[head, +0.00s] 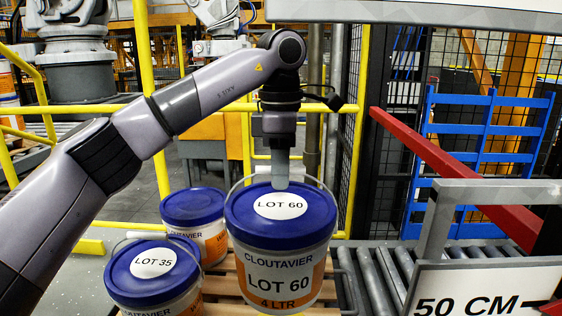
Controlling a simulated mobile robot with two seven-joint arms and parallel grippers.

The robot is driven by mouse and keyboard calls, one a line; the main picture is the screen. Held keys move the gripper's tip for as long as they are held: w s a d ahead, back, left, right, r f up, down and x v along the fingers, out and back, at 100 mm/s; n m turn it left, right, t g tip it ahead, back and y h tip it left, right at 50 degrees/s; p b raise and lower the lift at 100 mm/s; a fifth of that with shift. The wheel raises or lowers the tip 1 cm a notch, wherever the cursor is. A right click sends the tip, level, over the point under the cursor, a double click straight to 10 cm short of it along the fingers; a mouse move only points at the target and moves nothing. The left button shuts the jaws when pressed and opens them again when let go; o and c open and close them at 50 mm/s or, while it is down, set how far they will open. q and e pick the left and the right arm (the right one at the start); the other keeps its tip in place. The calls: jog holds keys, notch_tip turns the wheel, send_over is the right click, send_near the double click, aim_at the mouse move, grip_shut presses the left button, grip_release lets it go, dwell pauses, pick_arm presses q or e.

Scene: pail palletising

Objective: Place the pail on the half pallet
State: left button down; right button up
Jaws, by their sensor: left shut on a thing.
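A white pail with a blue lid, marked LOT 60 (278,259), is in the middle front of the head view. Its thin wire handle is raised. My left gripper (281,176) points down over the lid and is shut on this pail's handle. My right gripper is not in view.
A LOT 35 pail (152,272) stands at the left and another blue-lidded pail (194,222) behind it, both close to the held pail. A roller conveyor (383,272) lies to the right, with a 50 CM sign (480,297) in front. Yellow rails (345,140) stand behind.

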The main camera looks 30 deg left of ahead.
aim_at(281, 204)
pick_arm(q)
notch_tip(281, 204, down, 15)
dwell(0.7)
jog(key=shift+r, duration=0.1)
jog(key=c, duration=1.2)
grip_release()
jog(key=shift+f, duration=0.2)
jog(key=shift+o, duration=0.9)
jog(key=shift+r, duration=0.1)
notch_tip(281, 204, up, 12)
